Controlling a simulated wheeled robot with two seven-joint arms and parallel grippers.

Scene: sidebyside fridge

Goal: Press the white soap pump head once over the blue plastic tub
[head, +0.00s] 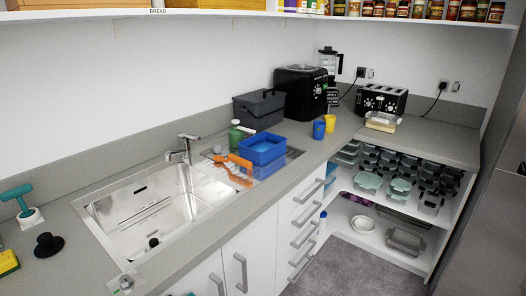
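The blue plastic tub (262,150) stands on the counter to the right of the sink, with its open top facing up. Close behind it on the left is a green bottle (235,137). A small white part (247,130) beside its top looks like the pump head, its spout pointing right, towards the tub's back edge. It is too small to tell whether it is pressed down. Neither of my grippers is in view.
An orange brush (239,163) lies just left of the tub. The sink (150,212) with its tap (183,148) is further left. A dark grey bin (258,109) stands behind; yellow (330,123) and blue (319,130) cups stand right.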

